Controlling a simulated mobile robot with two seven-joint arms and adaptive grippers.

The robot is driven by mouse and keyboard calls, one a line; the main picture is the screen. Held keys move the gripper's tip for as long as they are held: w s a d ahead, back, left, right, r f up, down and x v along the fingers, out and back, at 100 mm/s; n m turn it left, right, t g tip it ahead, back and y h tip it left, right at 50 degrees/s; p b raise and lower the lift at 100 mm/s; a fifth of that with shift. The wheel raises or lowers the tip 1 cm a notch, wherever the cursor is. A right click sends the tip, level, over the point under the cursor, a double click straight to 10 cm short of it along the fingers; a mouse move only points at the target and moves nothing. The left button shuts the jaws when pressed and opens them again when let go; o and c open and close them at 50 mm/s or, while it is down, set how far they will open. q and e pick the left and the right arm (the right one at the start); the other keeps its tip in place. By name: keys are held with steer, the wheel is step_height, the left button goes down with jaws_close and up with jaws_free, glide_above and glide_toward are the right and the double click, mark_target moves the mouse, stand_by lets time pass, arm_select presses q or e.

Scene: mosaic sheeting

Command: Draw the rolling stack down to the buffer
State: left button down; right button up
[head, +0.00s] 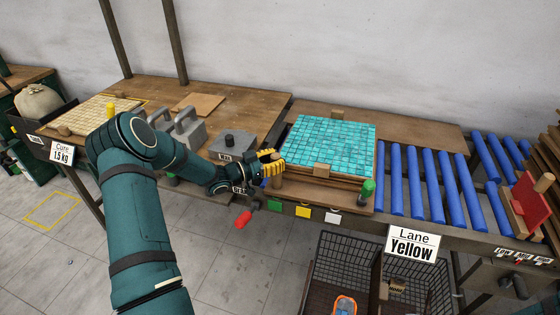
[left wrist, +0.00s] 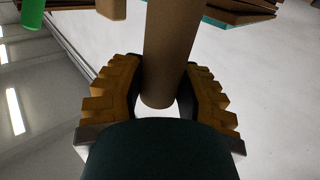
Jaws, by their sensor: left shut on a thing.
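The stack (head: 330,148) of teal mosaic sheet on wooden boards sits at the left end of the blue roller lane. My left gripper (head: 270,164), with yellow fingers, is at the stack's left front corner. It is shut on an upright wooden peg (head: 277,181); the peg also shows between the fingers in the left wrist view (left wrist: 166,60). Whether the peg is joined to the stack is hidden. A red plate with a wooden knob (head: 531,194) stands at the lane's right end; it may be the buffer. My right gripper is not in view.
Blue rollers (head: 427,185) between stack and red plate are clear. A green knob (head: 368,188) stands at the stack's right front corner. Grey weights (head: 186,127) and a pale mosaic sheet (head: 98,112) lie on the left bench. Wire baskets (head: 341,262) stand below.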

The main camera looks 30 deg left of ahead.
arm_select(q)
steer(key=c, duration=0.6)
jaws_free()
steer(key=shift+d, duration=0.15)
steer(key=v, duration=1.2)
